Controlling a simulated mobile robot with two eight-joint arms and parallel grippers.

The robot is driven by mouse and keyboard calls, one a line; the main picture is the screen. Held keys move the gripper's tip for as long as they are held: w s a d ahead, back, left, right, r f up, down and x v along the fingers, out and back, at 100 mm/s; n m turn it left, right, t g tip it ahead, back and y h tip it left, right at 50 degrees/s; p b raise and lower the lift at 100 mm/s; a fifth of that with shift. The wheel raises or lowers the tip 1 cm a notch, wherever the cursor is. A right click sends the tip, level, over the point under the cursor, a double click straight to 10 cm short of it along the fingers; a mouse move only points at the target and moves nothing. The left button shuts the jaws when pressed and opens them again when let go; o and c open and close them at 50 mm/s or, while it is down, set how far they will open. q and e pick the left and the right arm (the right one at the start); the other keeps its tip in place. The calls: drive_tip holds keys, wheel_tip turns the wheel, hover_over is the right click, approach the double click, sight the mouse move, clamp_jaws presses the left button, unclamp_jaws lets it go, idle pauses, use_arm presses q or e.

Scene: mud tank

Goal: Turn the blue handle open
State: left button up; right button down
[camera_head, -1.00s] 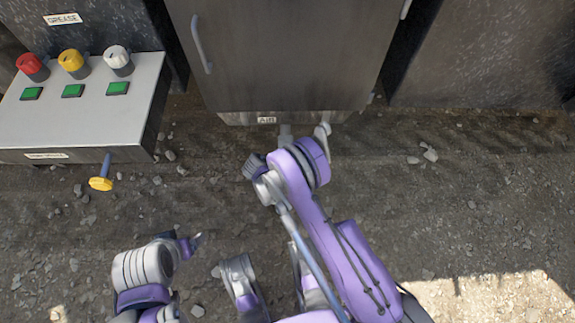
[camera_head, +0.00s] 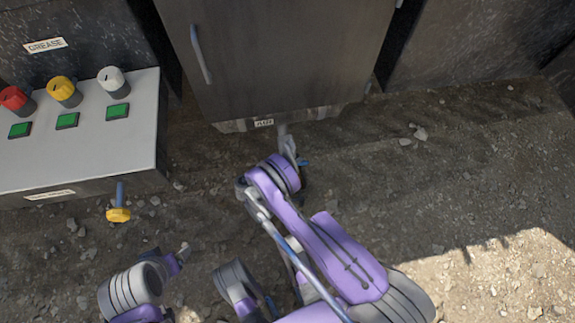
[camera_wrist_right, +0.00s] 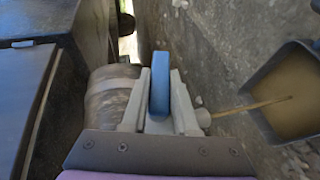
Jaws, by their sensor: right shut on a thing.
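The blue handle (camera_wrist_right: 160,85) stands between the two grey fingers of my right gripper (camera_wrist_right: 160,112) in the right wrist view. The fingers are shut on it. A rounded grey-brown pipe body (camera_wrist_right: 112,98) lies just left of the fingers. In the head view my right gripper (camera_head: 290,150) is below the front of the dark cabinet, beside a short pipe. Only a small blue bit of the handle (camera_head: 303,162) shows there; my arm hides much of it. My left gripper (camera_head: 182,251) is low over the gravel, away from the handle; its jaws are too small to read.
A dark cabinet (camera_head: 270,60) stands over the pipe. A grey panel (camera_head: 95,140) with knobs and green buttons is at left, with a yellow handle (camera_head: 118,215) below. In the wrist view, a thin brown streak (camera_wrist_right: 250,106) reaches a dark container (camera_wrist_right: 295,90) holding brown stuff.

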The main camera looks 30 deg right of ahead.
drive_tip(key=shift+r+n+h, duration=0.15)
drive_tip(key=shift+n+h, duration=0.15)
drive_tip(key=shift+h, duration=0.4)
drive_tip(key=c, duration=0.7)
unclamp_jaws()
drive_tip(key=a, duration=0.3)
drive_tip(key=s+a, duration=0.1)
drive_tip(key=a, duration=0.3)
drive_tip(key=a+r, duration=0.1)
drive_tip(key=a, duration=0.2)
drive_tip(key=shift+s+a+r, duration=0.1)
drive_tip(key=shift+s+a, duration=0.05)
drive_tip(key=shift+a, duration=0.15)
